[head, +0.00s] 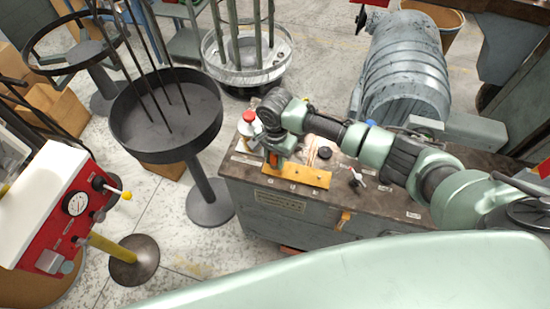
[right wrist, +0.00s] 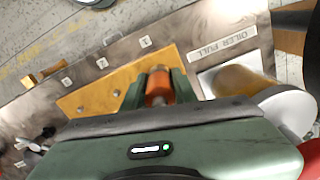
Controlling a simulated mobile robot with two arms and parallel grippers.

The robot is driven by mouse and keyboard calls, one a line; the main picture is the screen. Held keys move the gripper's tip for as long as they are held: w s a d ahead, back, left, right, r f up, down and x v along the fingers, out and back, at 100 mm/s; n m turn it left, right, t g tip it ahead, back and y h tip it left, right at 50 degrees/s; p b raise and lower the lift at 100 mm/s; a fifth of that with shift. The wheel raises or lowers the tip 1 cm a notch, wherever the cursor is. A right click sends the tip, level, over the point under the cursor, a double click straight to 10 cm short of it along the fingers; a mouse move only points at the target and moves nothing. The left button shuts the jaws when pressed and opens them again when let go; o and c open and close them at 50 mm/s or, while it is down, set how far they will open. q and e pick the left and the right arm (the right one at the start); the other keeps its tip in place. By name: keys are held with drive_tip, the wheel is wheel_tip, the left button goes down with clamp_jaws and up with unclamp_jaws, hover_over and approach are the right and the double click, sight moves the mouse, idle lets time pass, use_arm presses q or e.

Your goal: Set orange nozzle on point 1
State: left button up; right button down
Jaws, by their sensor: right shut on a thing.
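An orange nozzle (right wrist: 158,90) is between the fingers of my right gripper (right wrist: 157,82), which is shut on it. In the head view my right gripper (head: 275,157) points down at the left end of a yellow-orange plate (head: 312,177). The plate also shows in the right wrist view (right wrist: 105,92), with small round spots on it and small numbered labels (right wrist: 145,43) along its edge. The nozzle is over the plate's end by one label. I cannot tell whether its hidden lower end touches the plate. My left gripper is not in view.
The plate lies on a dark bench top (head: 385,200). A white bottle with a red cap (head: 247,124) stands behind the gripper. A small valve-like fitting (head: 356,178) is to the right. A black round stand (head: 165,120) and a red gauge panel (head: 75,215) are at left.

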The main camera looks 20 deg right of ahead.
drive_tip(key=shift+f, duration=0.2)
drive_tip(key=c, duration=1)
unclamp_jaws()
drive_tip(key=shift+c, duration=0.2)
